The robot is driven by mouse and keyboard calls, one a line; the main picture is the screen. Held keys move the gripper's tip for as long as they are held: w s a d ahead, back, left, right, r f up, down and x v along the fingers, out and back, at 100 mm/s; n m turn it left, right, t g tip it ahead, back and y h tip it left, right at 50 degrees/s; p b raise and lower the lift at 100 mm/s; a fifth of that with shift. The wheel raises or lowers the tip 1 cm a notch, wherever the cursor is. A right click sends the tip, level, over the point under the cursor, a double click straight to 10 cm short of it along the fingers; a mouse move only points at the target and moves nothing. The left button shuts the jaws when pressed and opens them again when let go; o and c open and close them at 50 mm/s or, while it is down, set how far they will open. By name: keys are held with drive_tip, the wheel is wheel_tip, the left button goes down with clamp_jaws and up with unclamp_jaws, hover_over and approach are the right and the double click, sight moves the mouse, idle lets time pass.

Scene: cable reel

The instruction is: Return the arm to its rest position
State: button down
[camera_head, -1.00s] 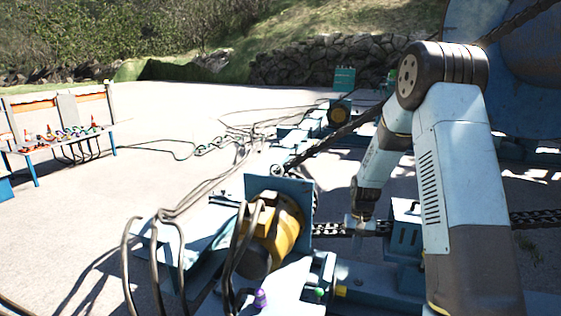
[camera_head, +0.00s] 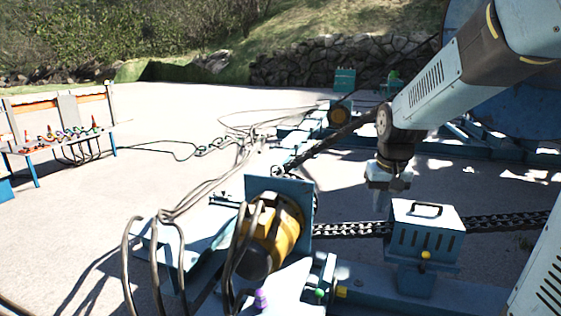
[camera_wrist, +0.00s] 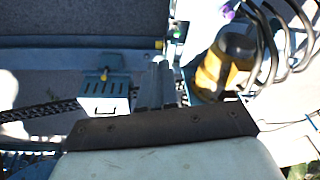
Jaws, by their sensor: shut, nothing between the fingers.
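My gripper (camera_head: 382,202) hangs pointing down from my arm in the head view, above and behind the blue box with a handle (camera_head: 427,212). Its fingers are together and hold nothing. In the wrist view, the closed fingers of my gripper (camera_wrist: 163,82) show between the blue box (camera_wrist: 104,92) on the left and the yellow motor (camera_wrist: 225,62) on the right. My arm comes in from the upper right of the head view, bent at the elbow.
A yellow motor (camera_head: 277,228) with black cables stands left of the gripper. A chain (camera_head: 500,221) runs past the blue box. A large blue reel (camera_head: 520,105) stands at the back right. A table with coloured items (camera_head: 62,137) is far left. Open pavement (camera_head: 190,110) lies behind.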

drive_tip(key=s+r+t, duration=0.1)
drive_tip(key=s+r, duration=0.2)
drive_tip(key=s, duration=0.6)
drive_tip(key=s+r+t, duration=0.2)
drive_tip(key=s+r, duration=0.2)
drive_tip(key=s, duration=0.5)
drive_tip(key=shift+a+n, duration=0.3)
drive_tip(key=shift+w+r, duration=0.1)
